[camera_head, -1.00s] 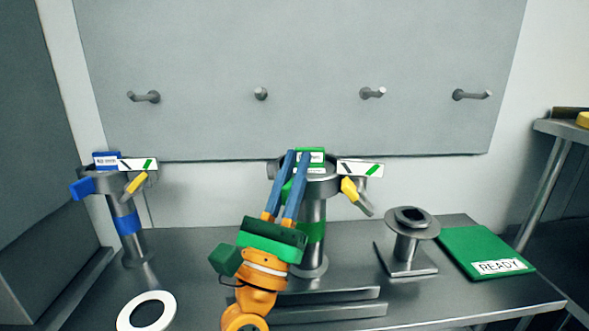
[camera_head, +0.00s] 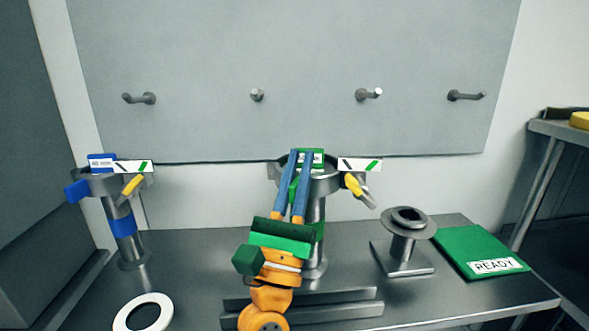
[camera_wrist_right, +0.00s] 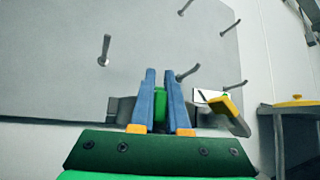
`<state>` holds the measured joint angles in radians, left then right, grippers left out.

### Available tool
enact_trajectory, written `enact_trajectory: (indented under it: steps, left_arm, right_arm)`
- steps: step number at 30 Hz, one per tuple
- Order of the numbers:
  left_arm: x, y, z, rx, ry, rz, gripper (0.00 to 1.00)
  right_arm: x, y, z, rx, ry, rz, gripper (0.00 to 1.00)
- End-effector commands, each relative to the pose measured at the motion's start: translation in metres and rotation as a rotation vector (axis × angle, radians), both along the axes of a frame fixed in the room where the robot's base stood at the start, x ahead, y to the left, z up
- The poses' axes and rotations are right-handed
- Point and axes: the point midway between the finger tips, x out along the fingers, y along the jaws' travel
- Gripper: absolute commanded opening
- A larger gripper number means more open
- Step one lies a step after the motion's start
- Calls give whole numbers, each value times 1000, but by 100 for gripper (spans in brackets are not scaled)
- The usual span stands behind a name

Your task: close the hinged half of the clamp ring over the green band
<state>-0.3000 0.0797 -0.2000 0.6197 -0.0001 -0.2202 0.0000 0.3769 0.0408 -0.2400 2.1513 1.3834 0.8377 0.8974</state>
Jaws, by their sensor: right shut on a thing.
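The clamp ring (camera_head: 325,184) with the green label sits on the middle post, which carries a green band (camera_head: 319,232). A yellow-tipped lever (camera_head: 354,186) hangs at its right side beside a white marked plate (camera_head: 359,165). My right gripper (camera_head: 308,158) reaches up from the front, its blue fingers shut on the green tab (camera_head: 293,188) of the hinged half. In the right wrist view the green tab (camera_wrist_right: 160,108) shows between the fingers, and the yellow lever (camera_wrist_right: 226,106) is to the right. The fingers hide part of the ring. My left gripper is not in view.
A second post with a blue band (camera_head: 123,226) and blue tab stands at left. A white ring (camera_head: 124,322) lies at front left. A flanged spool (camera_head: 408,222) and a green READY mat (camera_head: 480,252) are at right. A pegboard (camera_head: 300,60) rises behind.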

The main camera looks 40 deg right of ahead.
Motion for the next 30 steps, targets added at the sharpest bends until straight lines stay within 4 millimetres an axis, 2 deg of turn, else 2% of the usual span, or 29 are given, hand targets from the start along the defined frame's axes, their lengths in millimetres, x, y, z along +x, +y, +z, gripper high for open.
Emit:
enact_trajectory:
  steps: [2, 3, 6, 14, 17, 21, 24, 30]
  left_arm:
    - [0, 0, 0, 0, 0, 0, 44]
    - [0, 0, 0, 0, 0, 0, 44]
    - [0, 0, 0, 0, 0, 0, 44]
    - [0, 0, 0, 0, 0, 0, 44]
    - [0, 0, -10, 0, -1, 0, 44]
    - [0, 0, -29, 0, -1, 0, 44]
    - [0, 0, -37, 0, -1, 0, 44]
    - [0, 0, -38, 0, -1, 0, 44]
  right_arm:
    - [0, 0, -1, 2, 1, 0, 0]
    - [0, 0, -1, 2, 1, 0, 22]
    - [0, 0, -1, 2, 1, 0, 44]
    - [0, 0, -1, 1, 1, 0, 44]
    - [-4, 6, -13, 2, 2, 2, 44]
    - [-16, 24, -38, 3, 3, 2, 44]
    - [-24, 34, -49, 3, 2, 1, 44]
    - [-29, 41, -52, 2, 1, -1, 44]
